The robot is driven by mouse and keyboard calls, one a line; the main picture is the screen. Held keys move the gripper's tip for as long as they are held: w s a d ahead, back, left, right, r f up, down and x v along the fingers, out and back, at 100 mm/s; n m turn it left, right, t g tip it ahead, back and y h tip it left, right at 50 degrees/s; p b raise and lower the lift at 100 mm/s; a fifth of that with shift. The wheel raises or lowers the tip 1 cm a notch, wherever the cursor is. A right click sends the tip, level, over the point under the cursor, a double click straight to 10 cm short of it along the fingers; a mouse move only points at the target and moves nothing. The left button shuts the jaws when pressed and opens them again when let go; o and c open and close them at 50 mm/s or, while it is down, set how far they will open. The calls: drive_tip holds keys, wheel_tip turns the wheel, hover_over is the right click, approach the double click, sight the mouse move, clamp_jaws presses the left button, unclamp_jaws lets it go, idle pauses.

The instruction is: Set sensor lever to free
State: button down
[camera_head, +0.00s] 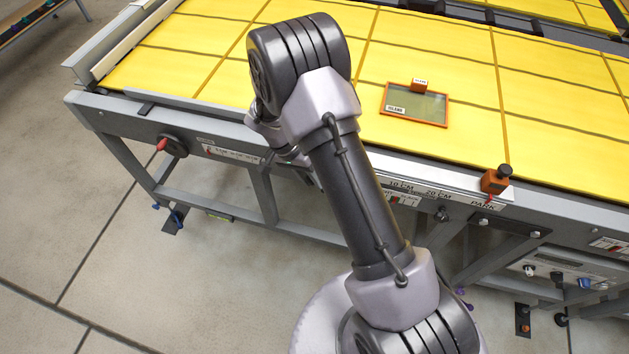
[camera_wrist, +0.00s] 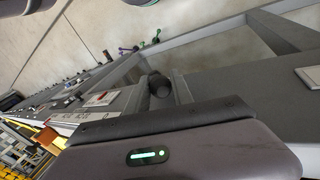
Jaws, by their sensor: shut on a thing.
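My gripper (camera_wrist: 160,150) shows in the wrist view as a dark body with a lit green strip; its fingertips are hidden. It is close to the front rail (camera_wrist: 235,95) of the table. A dark round knob (camera_wrist: 160,85) stands out just beyond the gripper's edge and looks like the end of the sensor lever. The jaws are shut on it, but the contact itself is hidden. In the head view my wrist (camera_head: 275,135) is at the table's front edge, and my arm covers the gripper and this knob. The lever's setting cannot be read.
An orange-framed glass pane (camera_head: 415,105) lies on the yellow tabletop (camera_head: 560,120). A red-handled rotary switch (camera_head: 172,146) is on the front fascia at left. An orange stop block (camera_head: 495,181) sits on the rail by PARK. Open floor (camera_head: 90,215) lies in front at left.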

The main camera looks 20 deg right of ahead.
drive_tip(key=shift+w+a+f+g+h+b, duration=0.15)
drive_tip(key=shift+a+f+g+h+b, duration=0.15)
drive_tip(key=shift+g+h, duration=0.3)
drive_tip(key=shift+f, duration=0.1)
drive_tip(key=c, duration=1.1)
unclamp_jaws()
drive_tip(key=shift+d, duration=0.15)
